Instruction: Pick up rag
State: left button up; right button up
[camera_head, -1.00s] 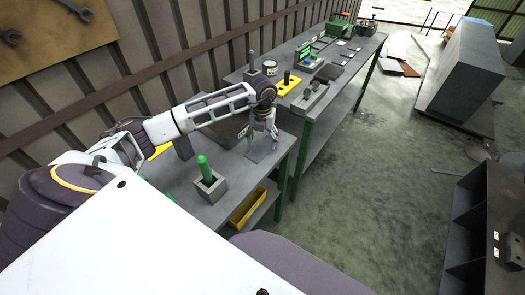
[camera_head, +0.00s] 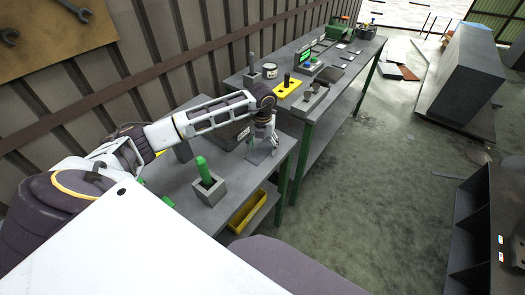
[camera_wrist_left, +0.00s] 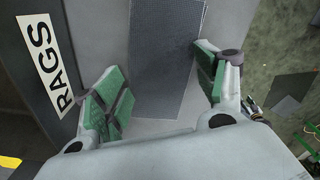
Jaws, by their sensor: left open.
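The rag (camera_wrist_left: 168,55) is a flat, dark grey-blue textured sheet on the grey bench, between and beyond my left fingers in the left wrist view. A small part of the rag (camera_head: 257,156) shows under the gripper in the head view. My left gripper (camera_wrist_left: 158,80) is open, with green pads on either side of the rag. In the head view the left gripper (camera_head: 262,142) points down close above the bench top; I cannot tell whether it touches the rag. My right gripper is not in view.
A dark box with a "RAGS" label (camera_wrist_left: 48,66) stands close beside the left finger. A grey block holding a green-handled tool (camera_head: 206,182) is nearer on the bench (camera_head: 232,192). A yellow bin (camera_head: 246,212) sits below. A second bench with tools stands behind.

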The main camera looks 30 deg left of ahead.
pick_arm(q)
jog(key=shift+f, duration=0.25)
jog(key=shift+c, duration=1.4)
jog(key=shift+s+f, duration=0.1)
jog(key=shift+s, duration=0.1)
jog(key=c, duration=0.8)
jog(key=shift+f, duration=0.1)
jog(key=c, duration=0.4)
grip_shut()
jog(key=shift+r+p, duration=0.35)
jog(key=shift+r, duration=0.35)
notch_tip(320, 180, up, 4)
jog(key=shift+w+r+p, duration=0.15)
jog(key=shift+r+p, duration=0.1)
jog(key=shift+p, duration=1)
notch_tip(320, 180, up, 7)
jog(key=p, duration=0.3)
jog(key=shift+f+p, duration=0.2)
jog(key=shift+p, duration=0.15)
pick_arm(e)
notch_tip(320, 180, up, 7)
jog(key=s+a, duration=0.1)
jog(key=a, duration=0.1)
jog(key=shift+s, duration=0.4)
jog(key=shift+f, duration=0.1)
